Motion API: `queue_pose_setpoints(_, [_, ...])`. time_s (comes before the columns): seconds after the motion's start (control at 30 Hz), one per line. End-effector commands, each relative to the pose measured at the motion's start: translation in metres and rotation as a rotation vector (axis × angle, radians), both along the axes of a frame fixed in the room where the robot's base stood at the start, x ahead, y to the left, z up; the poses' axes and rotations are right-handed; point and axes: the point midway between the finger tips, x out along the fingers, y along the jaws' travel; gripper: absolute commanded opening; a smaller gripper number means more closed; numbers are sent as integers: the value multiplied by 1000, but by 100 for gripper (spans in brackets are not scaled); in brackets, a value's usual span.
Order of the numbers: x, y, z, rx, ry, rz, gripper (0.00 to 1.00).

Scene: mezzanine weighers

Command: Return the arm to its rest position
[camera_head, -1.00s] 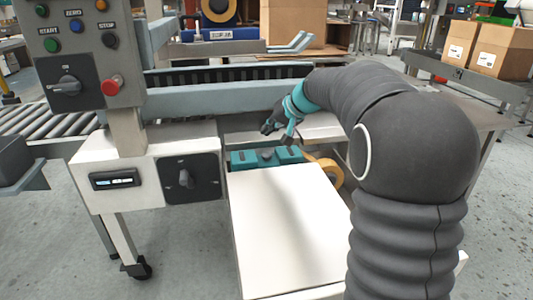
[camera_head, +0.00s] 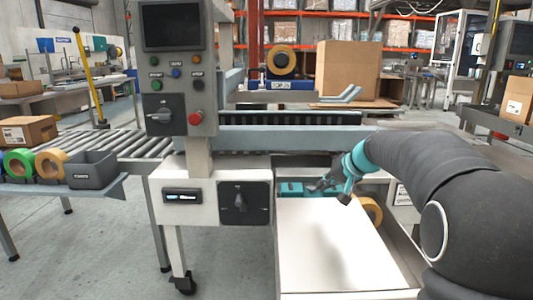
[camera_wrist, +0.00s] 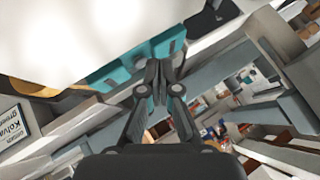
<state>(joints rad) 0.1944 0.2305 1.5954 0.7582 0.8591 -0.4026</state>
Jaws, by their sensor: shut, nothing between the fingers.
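My gripper (camera_head: 332,189) is dark grey with a teal wrist band. It is shut and empty, above the back edge of a white flat plate (camera_head: 325,240), close to a teal block-like part (camera_head: 290,189) there. In the wrist view my gripper (camera_wrist: 158,70) points toward the teal part (camera_wrist: 125,65), with its fingers together. The white plate (camera_wrist: 70,30) fills the upper left of that view. Whether the fingertips touch the teal part cannot be told.
A control box (camera_head: 180,95) with knobs and a red button stands left of the plate. A tape roll (camera_head: 370,211) sits right of it. A cardboard box (camera_head: 347,70) is behind. A grey bin (camera_head: 92,169) and roller conveyor (camera_head: 110,143) are at left.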

Motion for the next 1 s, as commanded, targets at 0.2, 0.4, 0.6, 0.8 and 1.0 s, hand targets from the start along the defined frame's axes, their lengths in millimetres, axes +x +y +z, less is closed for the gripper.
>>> queue_pose_setpoints(0.2, [-16,8,5,-18,7,11,0])
queue_pose_setpoints(0.4, [-41,17,10,-48,22,22,0])
queue_pose_setpoints(0.6, [-77,23,15,-91,41,29,0])
queue_pose_setpoints(0.8, [-136,29,19,-160,66,37,0])
queue_pose_setpoints(1.0, [-217,33,13,-259,96,44,0])
